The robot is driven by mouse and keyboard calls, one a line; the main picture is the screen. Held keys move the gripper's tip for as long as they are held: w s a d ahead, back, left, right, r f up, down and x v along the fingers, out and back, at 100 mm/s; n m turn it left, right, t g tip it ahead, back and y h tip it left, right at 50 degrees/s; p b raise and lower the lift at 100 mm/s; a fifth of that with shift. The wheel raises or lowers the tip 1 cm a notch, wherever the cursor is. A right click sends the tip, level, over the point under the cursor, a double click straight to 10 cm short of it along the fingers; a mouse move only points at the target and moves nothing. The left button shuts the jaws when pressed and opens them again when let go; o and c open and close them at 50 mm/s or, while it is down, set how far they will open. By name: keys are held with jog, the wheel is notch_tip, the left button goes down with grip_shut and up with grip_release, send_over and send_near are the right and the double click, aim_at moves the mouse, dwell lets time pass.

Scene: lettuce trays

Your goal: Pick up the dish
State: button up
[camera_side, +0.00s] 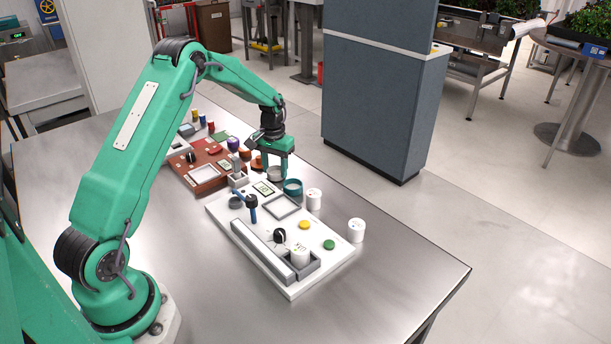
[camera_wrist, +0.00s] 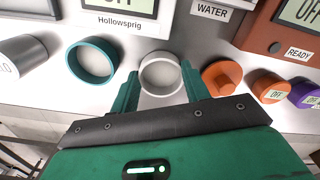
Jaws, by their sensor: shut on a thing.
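A small round pale grey-white dish (camera_wrist: 161,74) with an open top sits between the two fingers of my gripper (camera_wrist: 160,85) in the wrist view. The fingers are shut on its sides. In the side view my gripper (camera_side: 276,172) points down at the far edge of the white panel, and the dish (camera_side: 275,174) shows only partly between the fingers. I cannot tell whether the dish touches the table. A teal dish (camera_wrist: 92,60) stands apart to the left in the wrist view; it also shows right of my gripper in the side view (camera_side: 292,187).
The white panel (camera_side: 222,212) carries a display, knobs and coloured buttons. White canisters (camera_side: 357,230) stand along its right side. A reddish-brown panel (camera_side: 204,174) lies behind. An orange lidded piece (camera_wrist: 222,77) is close to the right finger. The table's front right is clear.

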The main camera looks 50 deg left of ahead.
jog(key=shift+r, duration=0.6)
jog(key=r, duration=0.3)
jog(key=shift+d+r, duration=0.1)
jog(key=shift+d, duration=0.2)
jog(key=s+d+r, duration=0.1)
jog(key=d+r, duration=0.5)
jog(key=d, duration=0.5)
jog(key=shift+s+r, duration=0.25)
jog(key=s+d+f, duration=0.2)
jog(key=s, duration=0.5)
jog(key=shift+d, duration=0.2)
jog(key=shift+s+f, duration=0.1)
jog(key=shift+f, duration=0.1)
jog(key=shift+f, duration=2.55)
jog(key=shift+f, duration=0.65)
